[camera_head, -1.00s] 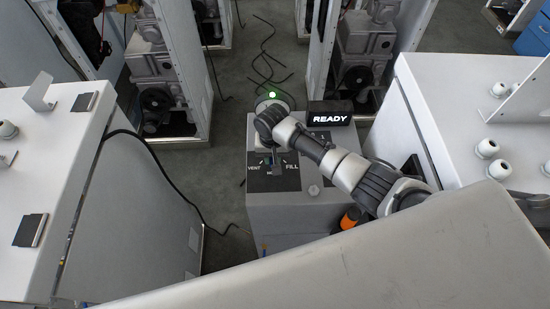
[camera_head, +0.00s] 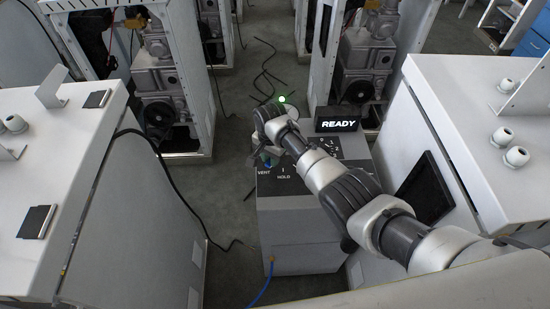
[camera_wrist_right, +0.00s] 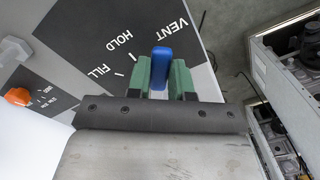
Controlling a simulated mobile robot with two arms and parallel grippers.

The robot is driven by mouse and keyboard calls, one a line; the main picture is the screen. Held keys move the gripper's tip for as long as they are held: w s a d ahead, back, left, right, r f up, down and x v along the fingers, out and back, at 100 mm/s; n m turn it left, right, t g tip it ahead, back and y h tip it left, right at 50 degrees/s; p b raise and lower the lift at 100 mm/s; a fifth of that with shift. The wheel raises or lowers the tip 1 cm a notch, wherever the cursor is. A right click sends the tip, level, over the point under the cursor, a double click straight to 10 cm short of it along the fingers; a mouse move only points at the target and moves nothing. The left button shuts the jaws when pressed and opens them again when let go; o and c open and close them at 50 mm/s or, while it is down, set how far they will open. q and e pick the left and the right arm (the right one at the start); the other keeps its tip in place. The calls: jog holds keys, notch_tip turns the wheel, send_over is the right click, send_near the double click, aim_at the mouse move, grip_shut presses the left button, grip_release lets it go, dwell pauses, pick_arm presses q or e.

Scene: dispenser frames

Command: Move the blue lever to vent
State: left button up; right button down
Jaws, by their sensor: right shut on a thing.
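The blue lever (camera_wrist_right: 161,68) stands between the green finger pads of my right gripper (camera_wrist_right: 160,78) in the right wrist view. The gripper is shut on it. The lever is beside the VENT label (camera_wrist_right: 172,30), past the HOLD mark and away from FILL. In the head view my right gripper (camera_head: 266,160) is at the VENT side of the dark label plate (camera_head: 290,186) on the grey dispenser (camera_head: 300,230). My wrist hides most of the lever there, and the FILL label is covered by my arm. My left gripper is not in view.
A display reading READY (camera_head: 338,124) and a lit green lamp (camera_head: 282,99) are at the dispenser's back. An orange knob (camera_wrist_right: 18,97) is on the panel. White cabinets stand left (camera_head: 150,210) and right (camera_head: 440,120), with floor between the left one and the dispenser.

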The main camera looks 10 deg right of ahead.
jog(key=shift+w+a+m, duration=0.15)
jog(key=shift+m, duration=0.15)
dwell(0.4)
jog(key=c, duration=1)
grip_release()
notch_tip(320, 180, up, 11)
jog(key=shift+f, duration=0.1)
